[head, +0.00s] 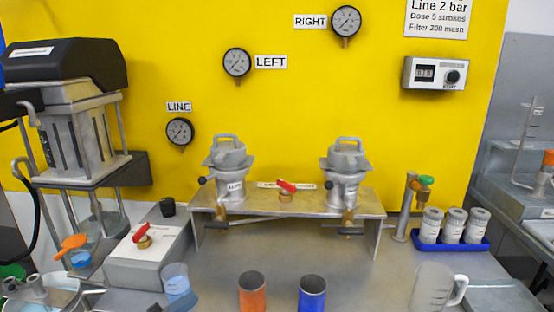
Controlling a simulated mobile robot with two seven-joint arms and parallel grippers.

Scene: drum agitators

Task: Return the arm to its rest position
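Neither of my grippers shows in the head view, and I cannot make out either arm. Two grey drum agitators stand on a metal bench stand (372,203), the left agitator (230,170) and the right agitator (343,172), both upright with handled lids on top. A valve with a red handle (286,187) sits between them. An orange cup (252,292) and a blue cup (312,293) stand in front of the stand.
A grey box with a red-handled valve (146,250) and a light blue beaker (176,282) stand left. A clear jug (434,288) and a blue tray (428,240) with several jars stand right. Gauges hang on the yellow wall (300,110). The bench between stand and cups is clear.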

